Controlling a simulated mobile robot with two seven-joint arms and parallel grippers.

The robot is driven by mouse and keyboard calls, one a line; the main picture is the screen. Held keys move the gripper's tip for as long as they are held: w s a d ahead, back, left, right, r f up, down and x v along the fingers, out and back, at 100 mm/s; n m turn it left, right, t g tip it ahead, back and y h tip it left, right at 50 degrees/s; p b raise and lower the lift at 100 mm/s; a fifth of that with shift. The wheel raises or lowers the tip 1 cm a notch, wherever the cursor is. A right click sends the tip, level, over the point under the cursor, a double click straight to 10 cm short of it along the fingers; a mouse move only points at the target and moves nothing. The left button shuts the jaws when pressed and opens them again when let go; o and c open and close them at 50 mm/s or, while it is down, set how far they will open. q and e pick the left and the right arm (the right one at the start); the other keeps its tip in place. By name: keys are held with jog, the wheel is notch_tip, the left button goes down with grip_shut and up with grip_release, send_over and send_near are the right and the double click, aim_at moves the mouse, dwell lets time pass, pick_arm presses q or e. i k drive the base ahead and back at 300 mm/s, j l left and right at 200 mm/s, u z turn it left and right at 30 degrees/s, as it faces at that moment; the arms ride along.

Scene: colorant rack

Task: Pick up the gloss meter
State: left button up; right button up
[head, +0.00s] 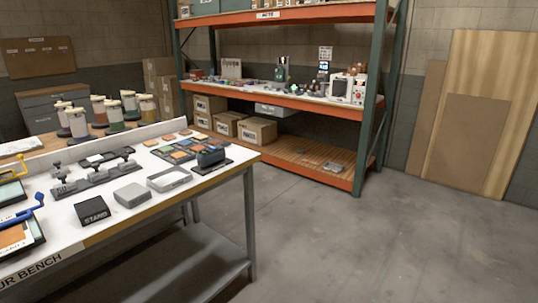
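A small dark grey block-shaped device (211,157) sits on a flat black base near the right end of the white-topped bench (120,228). It may be the gloss meter, but no readable label confirms it. A black box (92,212) with white lettering stands at the bench's front edge. A grey flat box (131,195) and a light open tray (169,180) lie between them. Neither of my grippers is in the head view.
An orange and green shelf rack (300,98) stands at the back with equipment and cardboard boxes (257,131). The concrete floor (385,245) at right is clear.

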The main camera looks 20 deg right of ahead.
aim_at(207, 157)
jog(key=z, duration=0.3)
jog(key=i+l+u, duration=0.15)
jog(key=i+l, duration=0.35)
jog(key=i+l+u, duration=0.2)
jog(key=i+l, duration=0.3)
jog(key=i+l+u, duration=0.15)
jog(key=i+l, duration=0.25)
jog(key=l, duration=0.3)
